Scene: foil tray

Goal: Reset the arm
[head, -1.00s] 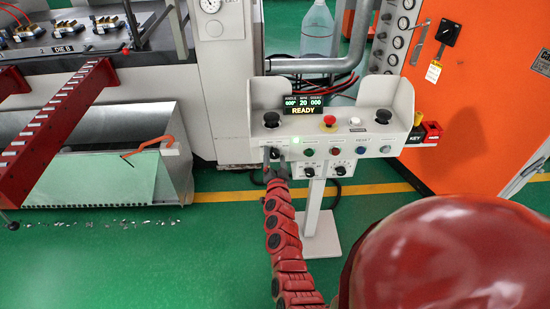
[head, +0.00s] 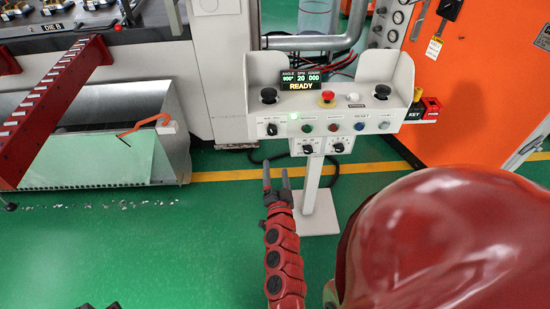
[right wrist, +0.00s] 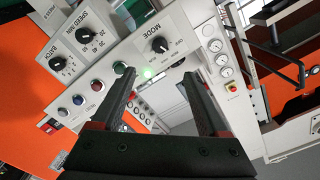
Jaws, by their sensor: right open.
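My right gripper (head: 276,178) is open and empty in the head view, below the left part of the control console (head: 398,75). Its fingers point up and are apart from the console in that picture. In the right wrist view its two dark fingers (right wrist: 160,95) are spread with nothing between them. The black MODE knob (right wrist: 160,45) shows beyond the fingertips; it also shows in the head view (head: 271,129). Two dark tips at the bottom edge of the head view seem to be my left gripper (head: 99,306), mostly cut off.
A pale post and base (head: 314,220) support the console. An orange cabinet (head: 480,100) stands right. A red rail (head: 55,110) and grey bin (head: 185,165) stand left.

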